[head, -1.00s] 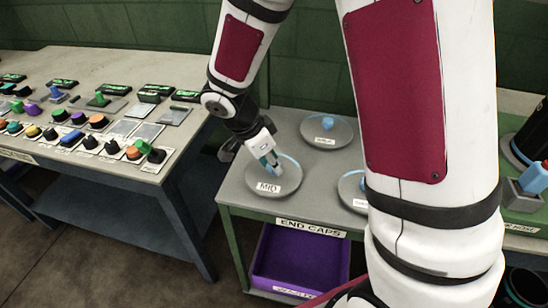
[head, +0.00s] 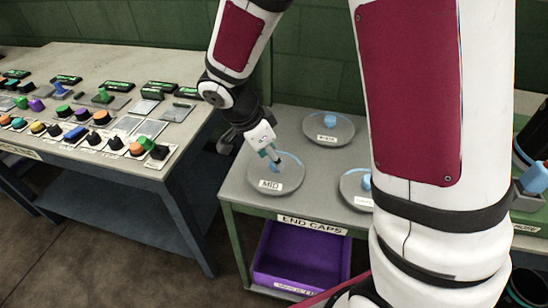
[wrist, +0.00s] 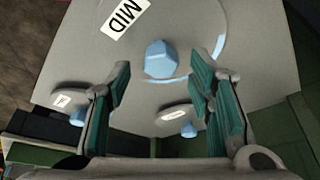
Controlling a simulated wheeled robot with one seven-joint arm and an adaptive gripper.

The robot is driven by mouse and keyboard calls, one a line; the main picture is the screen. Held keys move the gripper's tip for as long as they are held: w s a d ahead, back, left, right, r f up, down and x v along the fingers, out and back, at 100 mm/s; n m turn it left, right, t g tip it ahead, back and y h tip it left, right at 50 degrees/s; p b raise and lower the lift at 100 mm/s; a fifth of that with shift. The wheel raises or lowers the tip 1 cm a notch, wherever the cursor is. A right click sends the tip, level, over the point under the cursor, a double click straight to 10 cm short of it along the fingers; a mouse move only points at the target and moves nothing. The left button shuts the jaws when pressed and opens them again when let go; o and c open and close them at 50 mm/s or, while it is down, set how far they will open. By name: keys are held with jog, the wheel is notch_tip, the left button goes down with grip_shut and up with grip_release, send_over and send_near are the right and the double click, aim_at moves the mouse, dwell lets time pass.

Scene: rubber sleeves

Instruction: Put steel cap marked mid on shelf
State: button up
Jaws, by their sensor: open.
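The steel cap marked MID (head: 263,173) is a round grey disc with a white label and a blue faceted knob (wrist: 161,60). It lies flat on the front left of the END CAPS table (head: 236,188). My gripper (head: 273,157) is just above the cap, pointing down, with its teal-padded fingers open. In the wrist view the knob shows between the fingers, with gaps on both sides. Nothing is held. In the head view the fingers partly hide the knob. I cannot tell which surface is the task's shelf.
Two similar caps lie behind (head: 330,139) and to the right (head: 352,196), the right one partly hidden by my arm. A purple bin (head: 300,262) sits below the tabletop. A bench (head: 130,160) with several coloured knobs and switches stands left, with a lower blue shelf (head: 120,205).

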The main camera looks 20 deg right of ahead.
jog(key=w+v, duration=0.1)
jog(key=v, duration=0.9)
jog(key=s+d+r+n+y, duration=0.1)
jog(key=s+d+r+n, duration=0.25)
jog(key=s, duration=0.25)
jog(key=s+d+r+n+y, duration=0.1)
jog(key=s+d+r+n, duration=0.15)
jog(key=s+r, duration=0.35)
jog(key=s+n+t+y, duration=0.1)
jog(key=s+n+y, duration=0.1)
jog(key=s+n, duration=0.8)
jog(key=s+f, duration=0.1)
jog(key=s, duration=0.2)
jog(key=shift+s+a+t+y+p, duration=0.15)
jog(key=shift+a+t+y+p, duration=0.15)
jog(key=shift+a+p, duration=0.1)
notch_tip(320, 180, up, 8)
jog(key=t+p, duration=0.1)
jog(key=p, duration=0.6)
jog(key=shift+t, duration=0.3)
jog(key=shift+d+r, duration=0.1)
jog(key=shift+r, duration=0.3)
jog(key=shift+c, duration=0.3)
